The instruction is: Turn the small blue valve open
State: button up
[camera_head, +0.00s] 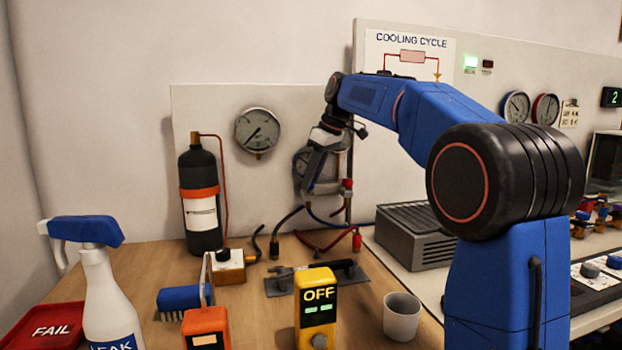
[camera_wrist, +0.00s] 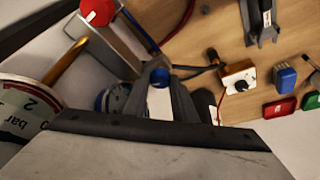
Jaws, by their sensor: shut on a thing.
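In the head view my gripper (camera_head: 308,186) is at the gauge manifold on the back panel and hides the blue knob. The manifold's silver body (camera_wrist: 110,40) shows in the wrist view with a red knob (camera_wrist: 97,12) at its far end. The red knob also shows in the head view (camera_head: 347,184). How far the blue valve is turned cannot be told.
A large gauge (camera_head: 257,130) hangs left of the manifold. A black bottle (camera_head: 200,200) stands by the panel. Hoses (camera_head: 290,219) hang below the manifold. A yellow OFF meter (camera_head: 318,312), a white cup (camera_head: 401,317) and a spray bottle (camera_head: 105,295) stand in front on the table.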

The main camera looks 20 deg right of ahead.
jog(key=shift+n, duration=0.5)
dwell(0.3)
jog(key=o, duration=1)
jog(key=shift+d, duration=0.1)
jog(key=shift+o, duration=0.2)
jog(key=v, duration=1.7)
jog(key=shift+w+d+r, duration=0.15)
jog(key=shift+w+d, duration=0.1)
jog(key=shift+d, duration=0.05)
